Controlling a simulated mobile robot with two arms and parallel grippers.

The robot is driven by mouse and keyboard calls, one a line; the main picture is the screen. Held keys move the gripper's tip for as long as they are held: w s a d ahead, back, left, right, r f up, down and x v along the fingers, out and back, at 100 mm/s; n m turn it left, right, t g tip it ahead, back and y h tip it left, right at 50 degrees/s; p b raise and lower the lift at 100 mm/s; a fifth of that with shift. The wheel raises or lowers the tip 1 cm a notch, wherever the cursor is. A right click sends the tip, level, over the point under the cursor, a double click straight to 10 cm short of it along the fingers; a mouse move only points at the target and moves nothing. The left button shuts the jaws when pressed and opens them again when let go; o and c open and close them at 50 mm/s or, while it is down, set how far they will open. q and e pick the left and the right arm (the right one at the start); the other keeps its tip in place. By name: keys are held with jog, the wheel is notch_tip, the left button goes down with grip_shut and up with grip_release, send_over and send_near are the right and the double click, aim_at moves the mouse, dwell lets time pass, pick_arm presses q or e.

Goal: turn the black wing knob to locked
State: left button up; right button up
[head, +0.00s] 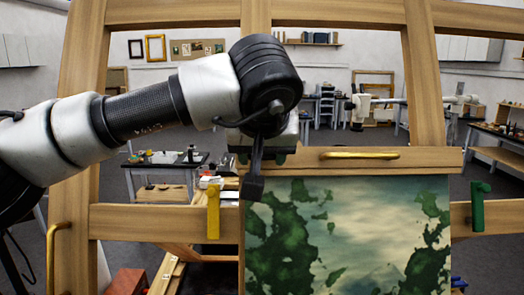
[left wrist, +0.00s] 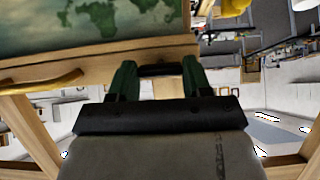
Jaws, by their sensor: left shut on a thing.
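The black wing knob (left wrist: 160,70) shows in the left wrist view as a dark bar lying across the picture at the edge of the wooden crossbar. My left gripper (left wrist: 158,80) has its green fingertips on either side of the knob and is shut on it. In the head view my left gripper (head: 262,157) is at the easel's middle crossbar, just above the painting. I cannot read any locked mark or tell the knob's setting. My right gripper is in neither view.
The wooden easel (head: 82,130) fills the foreground and holds a green, cloudy painting (head: 350,230). A brass handle (head: 360,156) is on the crossbar, right of the gripper. A yellow latch (head: 213,212) and a green latch (head: 477,206) flank the painting. Workbenches stand behind.

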pick_arm(q)
jog(key=o, duration=0.9)
jog(key=shift+s, duration=0.1)
jog(key=b+v, duration=0.3)
jog(key=v, duration=0.7)
jog(key=shift+s+r+b, duration=0.15)
jog(key=shift+r+b, duration=0.15)
jog(key=shift+b, duration=0.1)
jog(key=shift+f, duration=0.1)
